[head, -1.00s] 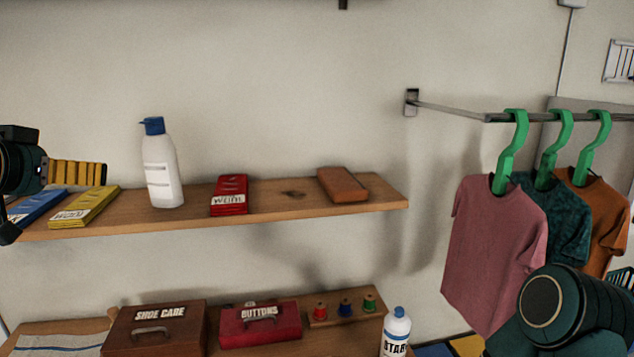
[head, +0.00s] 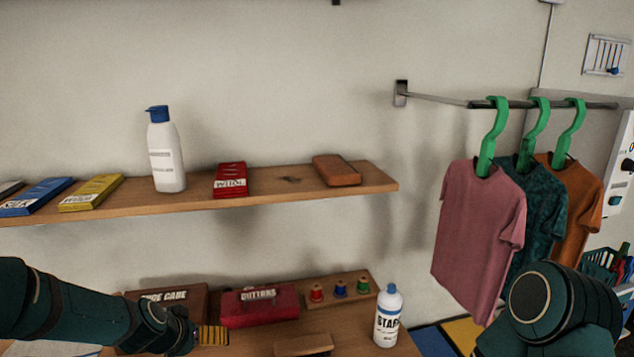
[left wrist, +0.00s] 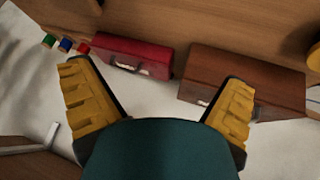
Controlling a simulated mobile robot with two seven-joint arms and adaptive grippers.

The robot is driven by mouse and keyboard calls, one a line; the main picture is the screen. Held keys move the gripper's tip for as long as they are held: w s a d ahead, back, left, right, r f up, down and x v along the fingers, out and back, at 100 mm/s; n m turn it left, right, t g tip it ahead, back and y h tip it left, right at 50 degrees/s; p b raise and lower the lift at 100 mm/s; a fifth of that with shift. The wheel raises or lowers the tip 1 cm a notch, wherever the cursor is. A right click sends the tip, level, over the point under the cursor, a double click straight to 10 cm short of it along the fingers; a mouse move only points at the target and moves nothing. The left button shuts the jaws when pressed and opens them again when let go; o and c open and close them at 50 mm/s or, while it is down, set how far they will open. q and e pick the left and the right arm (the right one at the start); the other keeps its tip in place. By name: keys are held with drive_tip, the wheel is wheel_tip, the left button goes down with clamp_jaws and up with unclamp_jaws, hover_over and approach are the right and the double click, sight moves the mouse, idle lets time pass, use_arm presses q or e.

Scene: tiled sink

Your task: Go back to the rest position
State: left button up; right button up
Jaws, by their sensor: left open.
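My left gripper (head: 212,336) is low at the bottom left in the head view, in front of the shoe care box (head: 165,297) and partly covering it. It has yellow ribbed pads. In the left wrist view my left gripper (left wrist: 158,100) has its two fingers wide apart with nothing between them. Beyond the fingers are the red buttons box (left wrist: 130,56) and the brown box (left wrist: 242,80). A dark green part of my right arm (head: 560,310) shows at the lower right of the head view; its gripper is out of view.
The upper shelf (head: 280,196) holds a white bottle (head: 165,155), flat packets and a brown block (head: 336,170). Below stand the starch bottle (head: 388,318) and thread spools (head: 340,288). Shirts (head: 480,235) hang from a rail at right, close to my right arm.

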use_arm(q)
drive_tip(key=s+d+f+g+h, duration=0.1)
drive_tip(key=s+d+f+g, duration=0.1)
drive_tip(key=s+d+f, duration=0.5)
drive_tip(key=s+d+f+g+b, duration=0.1)
drive_tip(key=s+d+f+g, duration=0.1)
drive_tip(key=s+d+f, duration=0.6)
drive_tip(key=s+f, duration=0.5)
drive_tip(key=f, duration=0.2)
drive_tip(key=shift+d+f+n+g+h, duration=0.2)
drive_tip(key=shift+n+g+h, duration=0.1)
drive_tip(key=shift+h, duration=0.1)
drive_tip(key=shift+c, duration=0.3)
